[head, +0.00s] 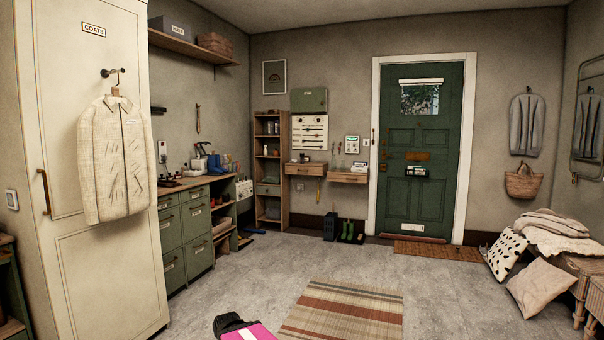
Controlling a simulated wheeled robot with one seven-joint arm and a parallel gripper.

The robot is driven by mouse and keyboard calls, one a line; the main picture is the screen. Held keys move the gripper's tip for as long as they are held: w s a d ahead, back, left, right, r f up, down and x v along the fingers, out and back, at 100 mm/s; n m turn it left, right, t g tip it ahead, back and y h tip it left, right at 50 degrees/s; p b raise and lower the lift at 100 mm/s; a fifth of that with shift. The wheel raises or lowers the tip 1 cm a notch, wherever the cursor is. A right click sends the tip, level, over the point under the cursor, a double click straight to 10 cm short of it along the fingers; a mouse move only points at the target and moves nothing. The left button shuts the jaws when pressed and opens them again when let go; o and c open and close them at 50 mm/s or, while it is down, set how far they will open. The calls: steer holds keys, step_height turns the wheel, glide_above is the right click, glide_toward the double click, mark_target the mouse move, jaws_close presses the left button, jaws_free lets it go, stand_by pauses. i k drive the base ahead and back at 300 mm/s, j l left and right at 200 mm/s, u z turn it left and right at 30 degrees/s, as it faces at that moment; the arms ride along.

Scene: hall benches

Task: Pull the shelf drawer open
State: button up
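A narrow wooden shelf unit (286,170) stands against the back wall, left of the green door. A grey drawer front (268,189) sits in it below the middle and looks closed. To its right, a small wooden wall shelf (306,169) has a drawer-like front with a dark knob and looks shut. A second, slightly lower wall shelf (348,178) is beside it. I cannot tell which of these is the shelf drawer. My gripper does not show clearly; only a black and pink part is cut off at the bottom edge.
Green drawer cabinets (172,250) line the left wall behind a tall cream cupboard (110,270) with a hanging coat. Green boots (347,230) stand below the wall shelves. A striped rug (342,308) lies on the open grey floor. A cushioned bench (580,265) is at right.

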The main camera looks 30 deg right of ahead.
mark_target(306, 169)
steer(key=i+l+z, duration=0.4)
steer(key=i, duration=0.15)
steer(key=i+l+z, duration=0.4)
steer(key=i, duration=0.5)
steer(key=i+z, duration=0.35)
steer(key=i, duration=2.35)
steer(key=i+l, duration=0.1)
steer(key=i, duration=1.75)
steer(key=j+u, duration=0.05)
steer(key=j, duration=0.05)
